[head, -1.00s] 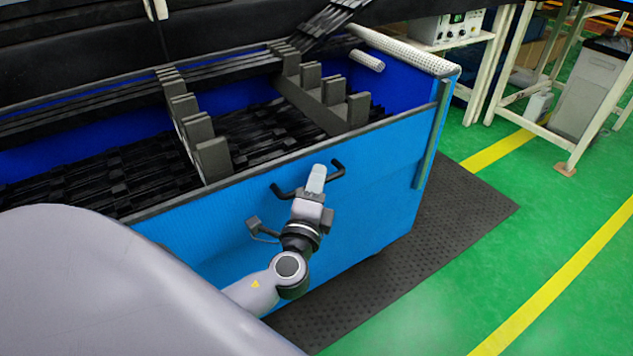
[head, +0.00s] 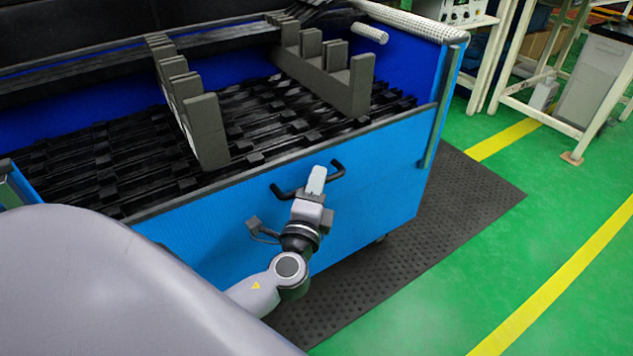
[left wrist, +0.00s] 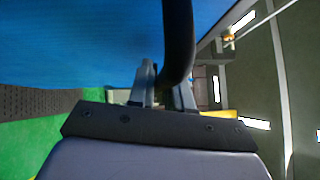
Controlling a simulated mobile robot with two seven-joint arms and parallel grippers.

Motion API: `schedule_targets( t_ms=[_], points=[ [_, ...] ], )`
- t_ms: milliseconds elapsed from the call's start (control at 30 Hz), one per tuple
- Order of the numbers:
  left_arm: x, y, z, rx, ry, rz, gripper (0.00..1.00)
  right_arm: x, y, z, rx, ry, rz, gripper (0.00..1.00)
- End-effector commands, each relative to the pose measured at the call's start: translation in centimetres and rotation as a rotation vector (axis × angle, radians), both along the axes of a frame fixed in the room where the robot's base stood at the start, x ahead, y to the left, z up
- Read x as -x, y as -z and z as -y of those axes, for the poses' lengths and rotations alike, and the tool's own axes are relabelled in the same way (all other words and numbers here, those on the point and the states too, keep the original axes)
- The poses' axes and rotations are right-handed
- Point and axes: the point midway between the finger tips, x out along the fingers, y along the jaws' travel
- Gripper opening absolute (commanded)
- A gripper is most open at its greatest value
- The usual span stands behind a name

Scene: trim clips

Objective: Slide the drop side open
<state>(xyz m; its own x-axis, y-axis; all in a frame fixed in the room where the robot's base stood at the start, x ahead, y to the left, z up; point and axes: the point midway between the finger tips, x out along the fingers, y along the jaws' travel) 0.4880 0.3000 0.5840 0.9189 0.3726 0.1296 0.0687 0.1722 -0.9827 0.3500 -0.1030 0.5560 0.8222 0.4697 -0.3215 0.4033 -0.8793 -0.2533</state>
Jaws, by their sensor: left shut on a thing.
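The drop side (head: 225,225) is the blue front panel of a large blue crate in the head view. Its top edge stands below the top of the corner post (head: 441,105) at the right. A black bar handle (head: 284,193) is fixed on the panel. My left gripper (head: 315,181) is shut on the middle of this handle. In the left wrist view the handle (left wrist: 178,40) runs down between the fingers, beside the blue panel (left wrist: 80,40). The part of the handle inside the grip is hidden. My right gripper is not in view.
Inside the crate are black trim strips (head: 90,165) and grey notched dividers (head: 205,130). A dark ribbed mat (head: 440,215) lies under the crate. A white bench frame (head: 545,110) and a grey bin (head: 597,75) stand at the right. Green floor is clear at the lower right.

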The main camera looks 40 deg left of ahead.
Motion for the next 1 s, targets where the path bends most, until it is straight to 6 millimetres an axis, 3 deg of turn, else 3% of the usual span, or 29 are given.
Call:
schedule_targets(
  t_ms=[67, 433, 467, 500, 1000],
  points=[
    [0.05, 0.71, 0.07, 0.000, 0.002, -0.003, 0.00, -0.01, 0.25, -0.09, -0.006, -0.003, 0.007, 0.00],
    [0.05, 0.57, 0.09, 0.000, 0.002, 0.000, 0.00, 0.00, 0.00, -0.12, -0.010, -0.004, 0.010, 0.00],
    [0.04, 0.56, 0.09, 0.000, 0.002, 0.000, 0.29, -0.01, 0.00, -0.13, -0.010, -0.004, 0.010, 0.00],
    [0.04, 0.56, 0.09, 0.000, 0.002, 0.000, 0.39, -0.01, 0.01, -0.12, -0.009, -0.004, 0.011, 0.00],
    [-0.10, 0.58, -0.06, 0.000, 0.001, 0.001, 0.39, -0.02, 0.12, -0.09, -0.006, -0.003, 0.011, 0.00]
  ],
)
